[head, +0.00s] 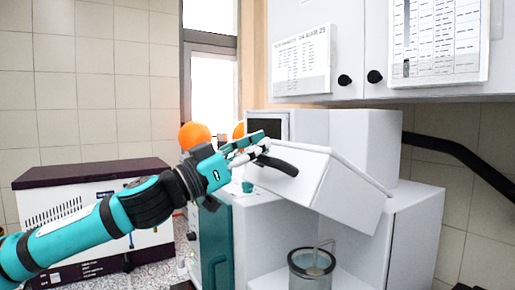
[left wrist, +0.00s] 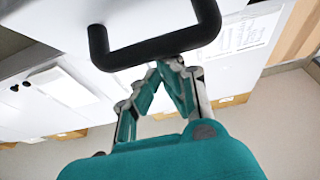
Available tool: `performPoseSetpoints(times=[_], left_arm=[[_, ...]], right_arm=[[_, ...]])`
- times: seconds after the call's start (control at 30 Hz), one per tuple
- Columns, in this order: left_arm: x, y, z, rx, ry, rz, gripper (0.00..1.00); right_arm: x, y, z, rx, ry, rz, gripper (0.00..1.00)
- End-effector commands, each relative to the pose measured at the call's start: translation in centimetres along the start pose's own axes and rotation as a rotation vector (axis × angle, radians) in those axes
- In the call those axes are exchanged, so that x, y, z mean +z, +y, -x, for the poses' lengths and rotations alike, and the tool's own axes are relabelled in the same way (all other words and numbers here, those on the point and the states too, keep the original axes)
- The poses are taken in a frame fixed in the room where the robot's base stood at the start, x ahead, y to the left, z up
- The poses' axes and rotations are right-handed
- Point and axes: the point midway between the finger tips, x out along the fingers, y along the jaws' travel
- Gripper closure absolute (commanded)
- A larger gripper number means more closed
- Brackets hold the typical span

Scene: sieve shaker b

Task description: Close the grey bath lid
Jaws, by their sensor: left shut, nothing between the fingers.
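The pale grey lid (head: 325,180) is tilted up, with its near edge raised over an open space. Its black bar handle (head: 277,164) sticks out at the front left, and the handle also shows large in the left wrist view (left wrist: 155,53). My left gripper (head: 258,145) is shut and empty, with its fingertips close to the handle. In the left wrist view the closed fingertips (left wrist: 166,63) overlap the lower side of the handle bar; I cannot tell whether they touch it. My right gripper is not in view.
A glass vessel (head: 312,268) with a metal rod stands in the open space below the lid. White cabinets (head: 375,45) hang above. A dark-topped white machine (head: 95,215) is at the left, and orange balls (head: 195,136) show behind my left wrist.

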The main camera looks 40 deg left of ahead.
Motion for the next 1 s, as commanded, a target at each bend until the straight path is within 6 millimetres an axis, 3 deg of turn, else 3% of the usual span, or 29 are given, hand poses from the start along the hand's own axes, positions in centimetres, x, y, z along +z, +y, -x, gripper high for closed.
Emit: performPoseSetpoints(times=[0.27, 0.7, 1.0], left_arm=[[2.1, 0.0, 1.5, 0.000, 0.054, 0.008, 1.00], [8.2, 0.0, 6.0, 0.000, 0.276, 0.010, 1.00], [12.5, 0.0, 8.1, -0.001, 0.408, 0.001, 1.00]], right_arm=[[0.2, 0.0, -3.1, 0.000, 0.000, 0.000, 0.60], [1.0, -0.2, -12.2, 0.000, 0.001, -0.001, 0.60], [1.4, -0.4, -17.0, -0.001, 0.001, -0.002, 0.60]])
